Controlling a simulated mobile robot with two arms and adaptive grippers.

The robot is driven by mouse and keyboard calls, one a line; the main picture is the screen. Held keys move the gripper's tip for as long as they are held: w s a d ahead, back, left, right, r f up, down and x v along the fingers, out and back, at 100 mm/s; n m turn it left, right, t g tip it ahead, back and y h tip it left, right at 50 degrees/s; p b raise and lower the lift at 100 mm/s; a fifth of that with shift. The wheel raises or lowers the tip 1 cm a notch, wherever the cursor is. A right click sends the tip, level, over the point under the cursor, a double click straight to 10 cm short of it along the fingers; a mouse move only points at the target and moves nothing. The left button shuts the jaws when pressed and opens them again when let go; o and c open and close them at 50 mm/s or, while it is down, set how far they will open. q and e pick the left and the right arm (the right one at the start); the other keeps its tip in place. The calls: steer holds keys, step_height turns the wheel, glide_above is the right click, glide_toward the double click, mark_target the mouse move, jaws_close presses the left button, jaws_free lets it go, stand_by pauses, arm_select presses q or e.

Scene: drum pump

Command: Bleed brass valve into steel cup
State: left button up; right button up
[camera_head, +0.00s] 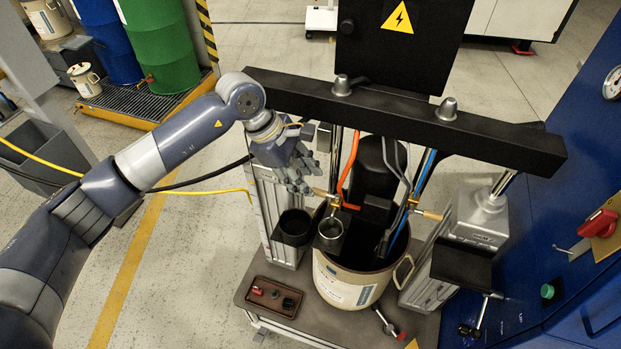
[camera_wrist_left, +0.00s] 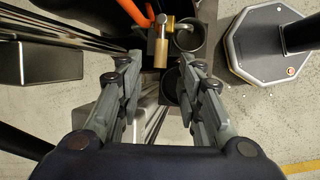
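The brass valve (camera_head: 333,196) is a small brass fitting by the orange hose, above the drum's left rim. In the left wrist view the brass valve (camera_wrist_left: 161,50) shows just beyond the gap between the fingertips. The steel cup (camera_head: 331,229) is right of a black round holder, by the drum rim. The steel cup (camera_wrist_left: 188,36) also shows in the wrist view, right of the valve. My left gripper (camera_head: 300,172) is up and left of the valve. In the wrist view its fingers (camera_wrist_left: 161,66) are spread and empty. My right gripper is not in view.
The beige drum (camera_head: 345,286) stands on a dark cart under a black crossbeam (camera_head: 400,118). A black round holder (camera_head: 293,227) is left of the cup. A brown tray (camera_head: 270,296) holds small parts. Another brass fitting (camera_head: 427,214) is at right. Hoses rise from the drum.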

mark_target(314, 189)
arm_select(q)
steer(key=shift+p+x, duration=0.35)
steer(key=shift+x, duration=1.35)
jaws_close()
